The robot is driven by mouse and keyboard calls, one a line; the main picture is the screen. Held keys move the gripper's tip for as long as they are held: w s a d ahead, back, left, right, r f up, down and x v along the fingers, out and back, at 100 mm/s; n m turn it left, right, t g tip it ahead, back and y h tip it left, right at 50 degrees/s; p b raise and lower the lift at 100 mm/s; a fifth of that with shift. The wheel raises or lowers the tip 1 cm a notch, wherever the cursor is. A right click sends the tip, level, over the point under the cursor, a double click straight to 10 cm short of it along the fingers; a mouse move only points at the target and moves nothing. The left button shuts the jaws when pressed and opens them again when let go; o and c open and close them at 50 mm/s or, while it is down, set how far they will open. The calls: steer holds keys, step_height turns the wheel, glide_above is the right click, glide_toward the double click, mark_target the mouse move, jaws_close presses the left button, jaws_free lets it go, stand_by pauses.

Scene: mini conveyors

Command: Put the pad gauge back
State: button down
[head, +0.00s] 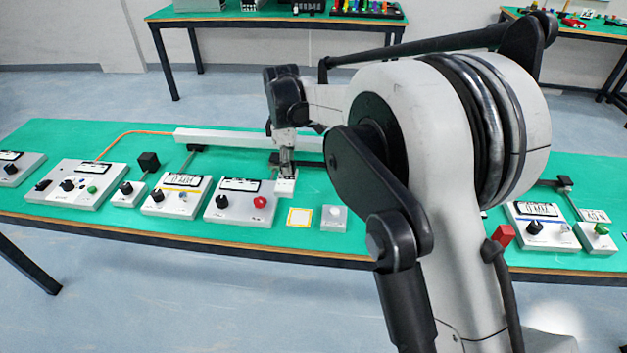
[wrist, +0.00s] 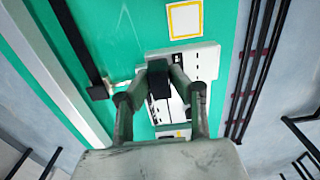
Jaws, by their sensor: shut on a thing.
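The pad gauge appears to be the small white block (head: 286,187) with small dark marks, at the end of my gripper (head: 285,171) in the head view. My gripper is shut on it. In the wrist view the white plate (wrist: 205,62) sticks out beyond my fingertips (wrist: 160,70), and a black part (wrist: 159,85) shows between the fingers. A yellow-outlined white square (head: 299,217) lies empty on the green table, in front of and slightly right of the held block. It also shows in the wrist view (wrist: 185,20). The exact grasp and the block's height are unclear.
A white control box (head: 238,206) with a black knob and red button stands left of the square. A grey box with a pale round top (head: 334,217) stands close on its right. A long white bar (head: 225,138) runs behind. The table's front edge (head: 180,236) is near.

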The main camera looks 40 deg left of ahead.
steer(key=w+f, duration=0.2)
steer(key=w, duration=0.1)
steer(key=w+a+f, duration=0.1)
steer(key=w+f, duration=0.1)
steer(key=w, duration=0.1)
steer(key=w+f, duration=0.2)
steer(key=w, duration=0.2)
steer(key=shift+a, duration=0.2)
steer(key=shift+f, duration=2.1)
steer(key=shift+f+b, duration=0.1)
steer(key=shift+b, duration=0.2)
steer(key=c, duration=1.5)
jaws_free()
steer(key=shift+c, duration=0.2)
step_height(320, 180, up, 12)
steer(key=shift+p, duration=0.4)
